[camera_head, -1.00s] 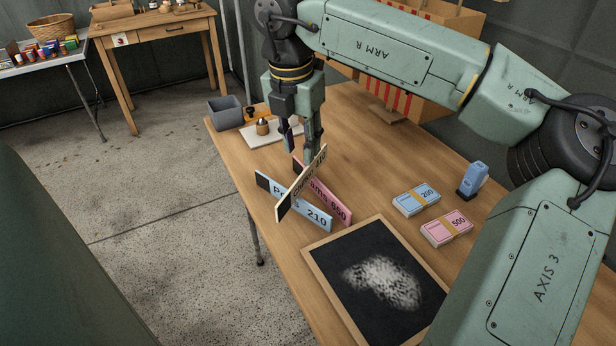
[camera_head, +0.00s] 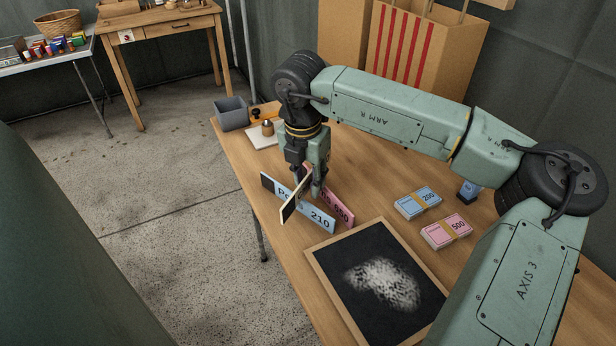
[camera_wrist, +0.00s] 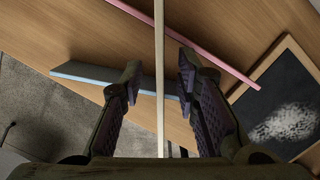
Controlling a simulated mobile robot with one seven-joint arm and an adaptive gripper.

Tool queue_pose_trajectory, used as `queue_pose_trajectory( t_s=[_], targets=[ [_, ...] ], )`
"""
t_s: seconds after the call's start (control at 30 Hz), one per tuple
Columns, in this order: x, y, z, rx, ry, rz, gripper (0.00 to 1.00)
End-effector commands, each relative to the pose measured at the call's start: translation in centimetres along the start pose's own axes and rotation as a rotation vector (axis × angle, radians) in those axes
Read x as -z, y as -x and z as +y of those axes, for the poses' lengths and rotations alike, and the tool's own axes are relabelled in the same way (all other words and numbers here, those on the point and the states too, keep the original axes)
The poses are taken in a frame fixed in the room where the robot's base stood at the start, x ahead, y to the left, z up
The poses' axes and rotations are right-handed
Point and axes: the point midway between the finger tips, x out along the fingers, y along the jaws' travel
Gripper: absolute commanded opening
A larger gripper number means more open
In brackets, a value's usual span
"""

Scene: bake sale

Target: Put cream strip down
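The cream strip (camera_head: 295,200) stands on edge, crossing the blue strip (camera_head: 316,215) and the pink strip (camera_head: 340,207) on the table. Its far end is hidden behind my gripper (camera_head: 312,190), which is low over the crossing. In the wrist view the cream strip (camera_wrist: 160,60) runs edge-on between the two fingers (camera_wrist: 158,88), with a gap on each side, so the gripper looks open around it. The blue strip (camera_wrist: 100,75) and pink strip (camera_wrist: 205,52) lie beyond it. Whether the cream strip rests on the others or on the wood cannot be told.
A wood-framed dark board (camera_head: 325,262) with a white smear lies in front on the table. Blue (camera_head: 418,203) and pink (camera_head: 446,232) note bundles and a blue stamp (camera_head: 469,191) are to the right. A grey bin (camera_head: 231,114) and white board (camera_head: 262,138) are behind.

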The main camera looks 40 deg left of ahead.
Motion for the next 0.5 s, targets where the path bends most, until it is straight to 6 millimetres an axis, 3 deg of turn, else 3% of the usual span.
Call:
queue_pose_trajectory(
  t_s=[0.43, 0.5],
  targets=[
    [-0.01, 0.05, 0.00, 0.000, 0.000, 0.000, 0.00],
    [-0.01, 0.05, 0.00, 0.000, 0.000, 0.000, 0.00]
  ],
)
